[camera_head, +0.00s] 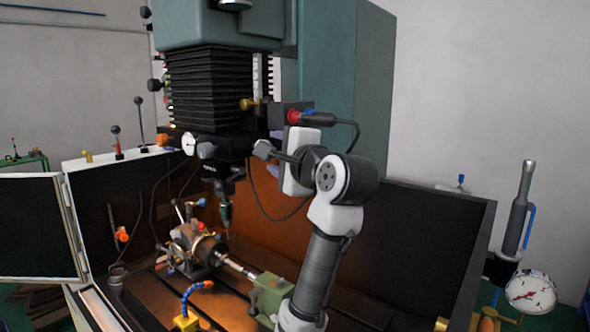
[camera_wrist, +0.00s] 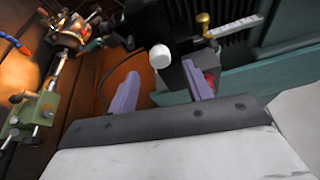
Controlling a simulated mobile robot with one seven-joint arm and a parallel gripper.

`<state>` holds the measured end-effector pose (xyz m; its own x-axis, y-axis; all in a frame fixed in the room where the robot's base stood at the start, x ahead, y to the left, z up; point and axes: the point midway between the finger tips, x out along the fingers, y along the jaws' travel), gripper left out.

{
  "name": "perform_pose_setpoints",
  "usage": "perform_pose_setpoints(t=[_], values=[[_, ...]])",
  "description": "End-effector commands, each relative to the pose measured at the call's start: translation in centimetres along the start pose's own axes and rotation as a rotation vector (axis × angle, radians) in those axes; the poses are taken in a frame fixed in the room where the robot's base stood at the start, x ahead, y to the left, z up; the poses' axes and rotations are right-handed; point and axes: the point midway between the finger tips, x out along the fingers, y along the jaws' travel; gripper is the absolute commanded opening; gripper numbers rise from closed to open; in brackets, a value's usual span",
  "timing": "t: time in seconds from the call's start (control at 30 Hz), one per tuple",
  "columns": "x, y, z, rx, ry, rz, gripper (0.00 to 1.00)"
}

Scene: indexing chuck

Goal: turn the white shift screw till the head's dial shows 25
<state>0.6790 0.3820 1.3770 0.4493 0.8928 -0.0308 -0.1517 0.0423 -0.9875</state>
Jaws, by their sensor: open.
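The white shift screw (camera_wrist: 159,56) shows in the wrist view as a short white cylinder on the dark machine head.
Below the head, a chuck fixture (camera_head: 203,247) stands on the machine table, with a green block (camera_head: 269,293) to its right. A pointed tool (camera_head: 225,205) hangs above the fixture. Black bellows (camera_head: 208,90) are above the head. Dark cables hang near my gripper.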

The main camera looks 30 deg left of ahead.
Motion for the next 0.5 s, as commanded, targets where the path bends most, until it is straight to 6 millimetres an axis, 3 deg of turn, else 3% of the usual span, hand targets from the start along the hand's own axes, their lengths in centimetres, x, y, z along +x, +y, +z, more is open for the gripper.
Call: perform_pose_setpoints(t=[0.2,0.5], values=[[-5.0,0.2,-0.1,-0.001,0.001,-0.004,0.50],[-8.1,0.1,0.0,0.001,0.000,0.000,0.50]])
